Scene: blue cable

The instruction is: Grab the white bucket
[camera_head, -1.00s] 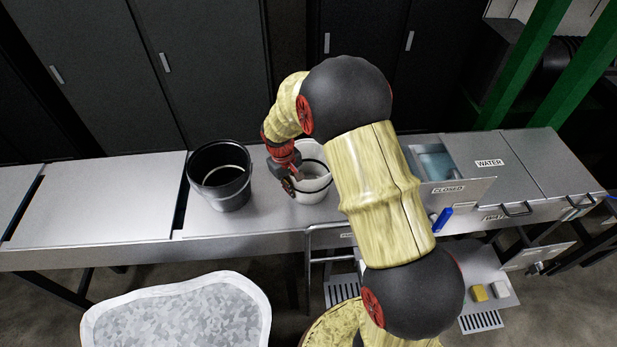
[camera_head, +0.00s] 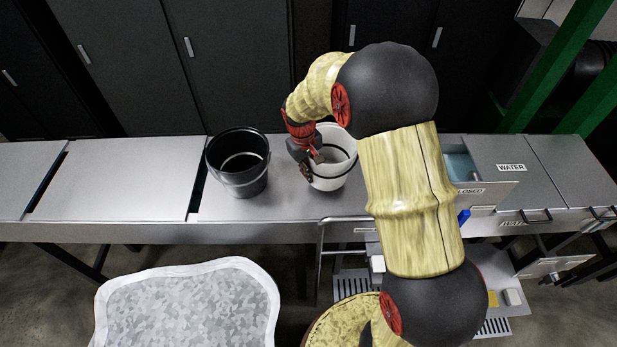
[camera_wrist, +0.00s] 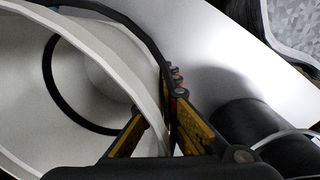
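The white bucket (camera_head: 329,183) stands on the grey worktop, just right of the black bucket; I cannot tell whether its base is touching the worktop. My gripper (camera_head: 311,168) is at its left rim. In the wrist view, the white bucket (camera_wrist: 95,75) fills the left side, with its black handle curving across it. My gripper (camera_wrist: 160,118) straddles the rim there, one finger inside and one outside. Both fingers appear pressed against the wall. The inner fingertip is partly hidden by the rim.
The black bucket (camera_head: 240,185) stands close to the left of my gripper. The worktop (camera_head: 120,190) is clear on the far left. A pale speckled container (camera_head: 190,305) sits in front, lower down.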

